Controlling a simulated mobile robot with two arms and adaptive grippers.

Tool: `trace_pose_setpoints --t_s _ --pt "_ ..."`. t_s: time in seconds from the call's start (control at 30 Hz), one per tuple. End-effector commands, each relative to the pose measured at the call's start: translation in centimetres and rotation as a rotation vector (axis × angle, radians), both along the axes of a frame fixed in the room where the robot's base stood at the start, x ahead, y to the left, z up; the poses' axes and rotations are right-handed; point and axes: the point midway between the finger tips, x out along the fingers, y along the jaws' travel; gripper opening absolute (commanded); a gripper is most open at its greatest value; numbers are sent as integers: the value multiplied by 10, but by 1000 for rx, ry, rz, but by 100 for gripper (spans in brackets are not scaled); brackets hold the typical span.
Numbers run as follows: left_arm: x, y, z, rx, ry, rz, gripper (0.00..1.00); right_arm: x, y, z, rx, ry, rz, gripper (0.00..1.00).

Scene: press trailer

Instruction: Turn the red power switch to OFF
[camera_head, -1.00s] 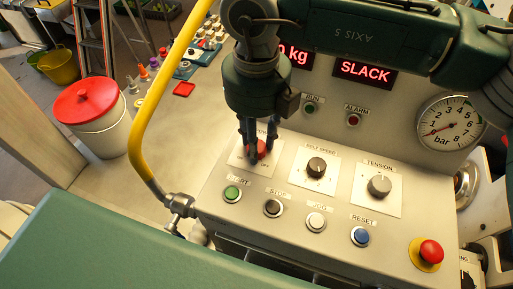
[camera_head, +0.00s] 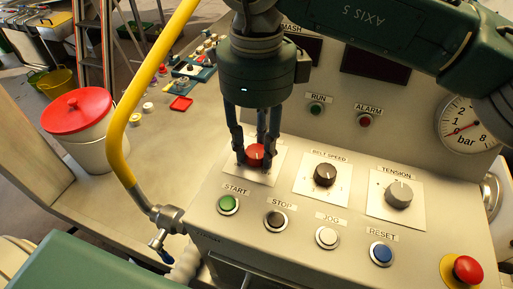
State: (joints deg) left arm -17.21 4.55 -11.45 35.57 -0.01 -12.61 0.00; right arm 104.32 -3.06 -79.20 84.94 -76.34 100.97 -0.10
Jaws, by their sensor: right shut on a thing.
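The red power switch (camera_head: 256,153) is a round red knob on a white plate at the left of the sloped control panel (camera_head: 290,205). My right gripper (camera_head: 256,160) comes down from above, with its dark fingers around the knob and shut on it. A pale mark shows on the knob's top. The fingers and the gripper body hide most of the plate's lettering, so I cannot read the switch's position. My left gripper is not in view.
The belt speed knob (camera_head: 325,174) and tension knob (camera_head: 398,194) sit right of the switch. Start (camera_head: 228,204), stop (camera_head: 275,220), jog and reset buttons line the front. A red emergency button (camera_head: 467,269) is at far right. A yellow hose (camera_head: 118,130) curves at left.

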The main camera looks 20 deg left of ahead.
Motion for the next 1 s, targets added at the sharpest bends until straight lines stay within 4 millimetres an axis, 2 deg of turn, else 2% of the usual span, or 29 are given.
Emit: trace_pose_setpoints --t_s 0.2,0.5,1.0 --pt "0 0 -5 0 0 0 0 1 1 1 4 -3 167 5" --pt "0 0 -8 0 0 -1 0 1 1 2 5 -4 312 5" --pt "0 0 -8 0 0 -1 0 1 1 3 5 -5 360 5"
